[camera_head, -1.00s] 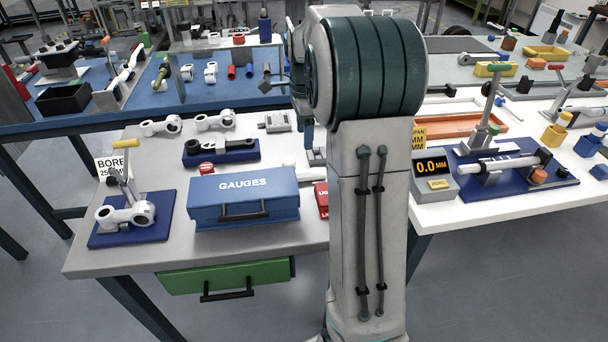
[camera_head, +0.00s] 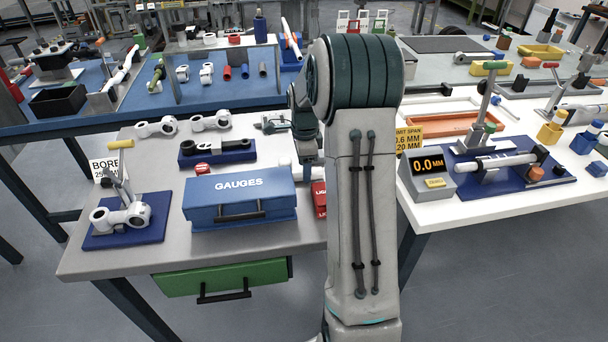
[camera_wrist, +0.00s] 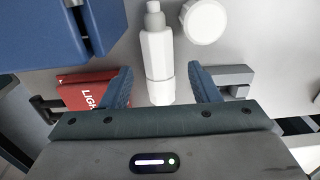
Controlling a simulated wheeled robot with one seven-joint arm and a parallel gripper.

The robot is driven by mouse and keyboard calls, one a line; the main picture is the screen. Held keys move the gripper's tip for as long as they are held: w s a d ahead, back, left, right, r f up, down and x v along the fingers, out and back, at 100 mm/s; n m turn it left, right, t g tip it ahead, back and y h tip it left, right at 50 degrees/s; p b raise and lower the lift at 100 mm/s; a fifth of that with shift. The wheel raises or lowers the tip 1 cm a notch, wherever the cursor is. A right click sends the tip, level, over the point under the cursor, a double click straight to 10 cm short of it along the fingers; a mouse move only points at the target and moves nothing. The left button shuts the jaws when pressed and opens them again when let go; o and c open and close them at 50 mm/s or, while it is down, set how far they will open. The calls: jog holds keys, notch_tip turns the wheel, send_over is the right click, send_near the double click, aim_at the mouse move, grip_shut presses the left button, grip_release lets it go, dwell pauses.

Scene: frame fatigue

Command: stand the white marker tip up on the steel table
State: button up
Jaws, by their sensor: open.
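The white marker (camera_wrist: 157,55) shows in the wrist view over the grey steel table (camera_wrist: 240,50), its narrow tip pointing to the top of the picture. It appears to lie lengthwise. Its lower end is between the two blue fingers of my gripper (camera_wrist: 161,88), with a gap on each side. My gripper is open. In the head view my gripper is mostly hidden behind my arm, above the right part of the steel table (camera_head: 120,250).
A round white piece (camera_wrist: 204,22) is right of the marker's tip. The blue GAUGES box (camera_head: 240,197) stands close on the left, with a red LIGHT-lettered item (camera_wrist: 88,92) beside it. A grey block (camera_wrist: 235,75) is near the right finger. A green drawer (camera_head: 222,278) hangs below.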

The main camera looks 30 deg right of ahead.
jog(key=shift+f, duration=0.9)
jog(key=c, duration=1.1)
jog(key=shift+c, duration=0.2)
notch_tip(320, 180, up, 4)
jog(key=shift+r, duration=0.2)
jog(key=s+d+r, duration=0.5)
jog(key=d+r, duration=0.1)
jog(key=d, duration=0.4)
jog(key=shift+d+r, duration=0.2)
jog(key=shift+r, duration=0.15)
jog(key=o, duration=0.5)
grip_shut()
